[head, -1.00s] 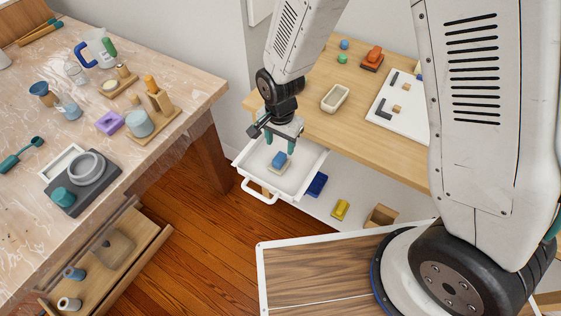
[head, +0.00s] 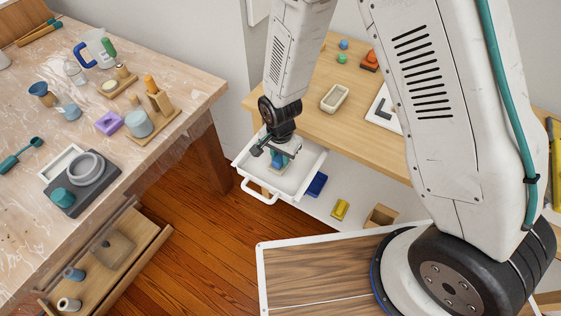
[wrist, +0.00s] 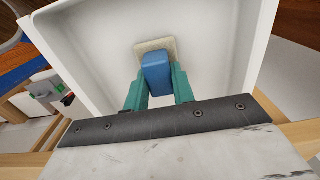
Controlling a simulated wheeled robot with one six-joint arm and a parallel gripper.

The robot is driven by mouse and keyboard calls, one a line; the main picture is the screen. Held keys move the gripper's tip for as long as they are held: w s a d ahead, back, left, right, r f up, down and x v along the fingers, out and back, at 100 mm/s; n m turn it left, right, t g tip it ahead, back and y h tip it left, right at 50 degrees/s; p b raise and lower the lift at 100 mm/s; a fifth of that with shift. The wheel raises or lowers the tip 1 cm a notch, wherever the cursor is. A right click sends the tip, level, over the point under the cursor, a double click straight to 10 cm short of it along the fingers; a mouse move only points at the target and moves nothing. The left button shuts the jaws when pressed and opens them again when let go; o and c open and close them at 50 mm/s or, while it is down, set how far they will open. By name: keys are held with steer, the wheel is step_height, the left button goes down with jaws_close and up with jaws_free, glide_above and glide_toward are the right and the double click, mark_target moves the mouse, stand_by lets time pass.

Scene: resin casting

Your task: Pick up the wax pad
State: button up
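The wax pad, which I take to be the blue block on a cream base (wrist: 157,68), lies in the white pull-out drawer (head: 309,174). In the head view its cream base (head: 278,173) shows under my gripper, which partly hides it. My gripper (wrist: 160,84) has teal fingers lowered into the drawer, one on each side of the blue part. They look open around it; a narrow space shows on the right, and contact is not clear on the left.
The drawer's walls stand close around my gripper. The wooden table (head: 310,118) behind it carries a cream dish (head: 335,98) and small coloured pieces. A blue block (head: 316,184) and a yellow block (head: 340,209) lie on the low shelf. A cluttered workbench (head: 140,75) stands at left.

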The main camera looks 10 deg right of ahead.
mark_target(280, 156)
steer(key=shift+r, duration=0.1)
jaws_close()
step_height(280, 156, up, 10)
steer(key=shift+f, duration=0.1)
steer(key=shift+o, duration=0.8)
jaws_free()
steer(key=shift+c, duration=0.4)
